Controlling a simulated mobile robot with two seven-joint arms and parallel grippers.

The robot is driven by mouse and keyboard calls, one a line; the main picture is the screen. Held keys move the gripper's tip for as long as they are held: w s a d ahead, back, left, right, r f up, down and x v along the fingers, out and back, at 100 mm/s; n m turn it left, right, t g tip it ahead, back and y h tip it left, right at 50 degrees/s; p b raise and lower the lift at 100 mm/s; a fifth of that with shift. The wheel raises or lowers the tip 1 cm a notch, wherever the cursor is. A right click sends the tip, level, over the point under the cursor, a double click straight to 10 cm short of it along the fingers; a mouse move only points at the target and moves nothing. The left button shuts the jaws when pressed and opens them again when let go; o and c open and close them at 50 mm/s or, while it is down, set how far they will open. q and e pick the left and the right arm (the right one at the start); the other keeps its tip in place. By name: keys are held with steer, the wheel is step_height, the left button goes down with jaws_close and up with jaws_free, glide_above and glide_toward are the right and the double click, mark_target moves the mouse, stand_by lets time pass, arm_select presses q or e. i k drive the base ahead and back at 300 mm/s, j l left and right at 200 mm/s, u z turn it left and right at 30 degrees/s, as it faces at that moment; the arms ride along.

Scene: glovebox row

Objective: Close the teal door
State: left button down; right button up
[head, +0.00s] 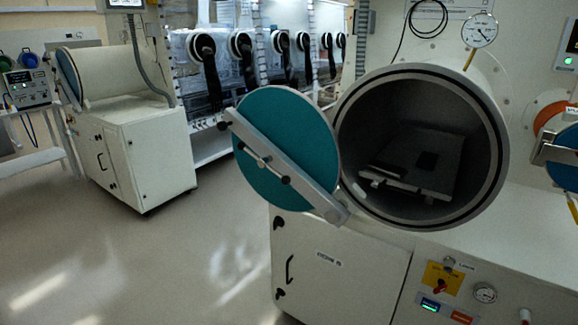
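The teal door (276,130) is a round disc with a grey metal bar (270,158) across its face. It stands swung open to the left of the round chamber opening (420,150). The bar runs down to the lower left of the chamber rim, where it appears to join. A small dark knob (224,126) sits at the bar's upper left end. Inside the dark chamber lies a flat tray (412,160) with a black patch. Neither of my grippers is in view.
A white cabinet (340,285) with a control panel (445,280) stands below the chamber. A second chamber (110,72) stands back left. The floor (130,255) at left is clear.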

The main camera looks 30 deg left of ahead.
mark_target(282, 123)
steer(key=u, duration=1.25)
